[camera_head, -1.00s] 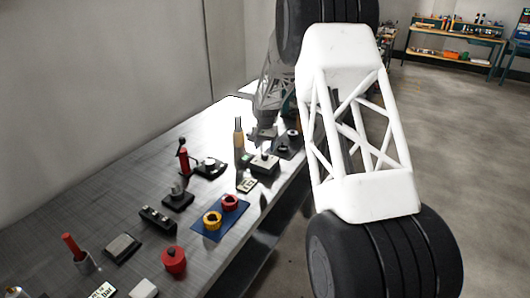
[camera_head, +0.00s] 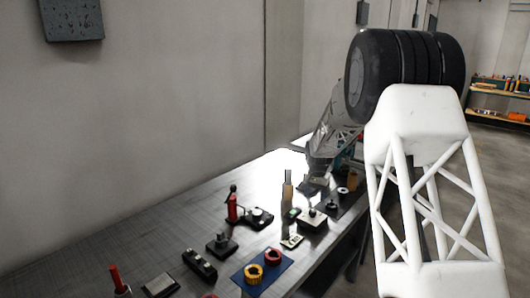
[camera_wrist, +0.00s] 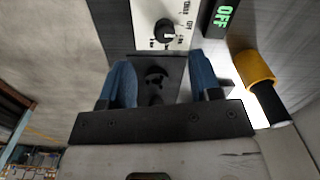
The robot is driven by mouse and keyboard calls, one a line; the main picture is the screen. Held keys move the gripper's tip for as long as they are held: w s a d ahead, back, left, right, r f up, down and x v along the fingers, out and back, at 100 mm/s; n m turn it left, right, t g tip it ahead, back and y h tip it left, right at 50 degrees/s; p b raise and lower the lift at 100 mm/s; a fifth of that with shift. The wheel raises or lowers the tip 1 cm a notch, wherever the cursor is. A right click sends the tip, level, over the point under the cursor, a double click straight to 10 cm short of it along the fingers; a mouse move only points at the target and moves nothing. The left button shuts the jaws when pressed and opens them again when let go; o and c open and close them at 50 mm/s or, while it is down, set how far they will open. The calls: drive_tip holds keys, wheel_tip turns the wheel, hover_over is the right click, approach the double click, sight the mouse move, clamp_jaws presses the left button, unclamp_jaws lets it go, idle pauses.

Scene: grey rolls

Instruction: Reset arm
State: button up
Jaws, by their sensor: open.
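My gripper (camera_wrist: 165,78) shows two blue fingers spread apart in the wrist view, with nothing clearly held between them. A dark plate with a black round part (camera_wrist: 155,76) lies below, between the fingers in that picture; the height gap cannot be told. In the head view my arm reaches over the far part of the workbench (camera_head: 140,258), and the gripper end is small and partly unclear. A dark roll (camera_head: 332,204) and a lighter grey roll (camera_head: 343,190) stand near it on a dark mat.
A white box with a black knob (camera_head: 312,218) stands near the gripper. A blue mat (camera_head: 285,272) bears a yellow ring (camera_head: 253,274) and a red ring (camera_head: 276,256). Several devices, including a red-handled one (camera_head: 232,209), line the bench. A wall (camera_head: 150,120) runs behind it.

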drive_tip(key=s+a+r+n, duration=0.1)
drive_tip(key=s+a+r, duration=0.1)
drive_tip(key=s+r, duration=0.55)
drive_tip(key=s+a+r+n+t, duration=0.1)
drive_tip(key=s+r, duration=0.4)
drive_tip(key=s, duration=0.6)
drive_tip(key=s+a+r+n, duration=0.1)
drive_tip(key=s+a+r, duration=0.1)
drive_tip(key=s+r, duration=0.55)
drive_tip(key=s+a+f+n, duration=0.1)
drive_tip(key=s, duration=1.5)
drive_tip(key=s+a+f+n+t, duration=0.1)
drive_tip(key=s+n, duration=0.1)
drive_tip(key=s, duration=1.5)
drive_tip(key=shift+a+t, duration=0.3)
drive_tip(key=shift+a, duration=0.1)
drive_tip(key=shift+f, duration=0.1)
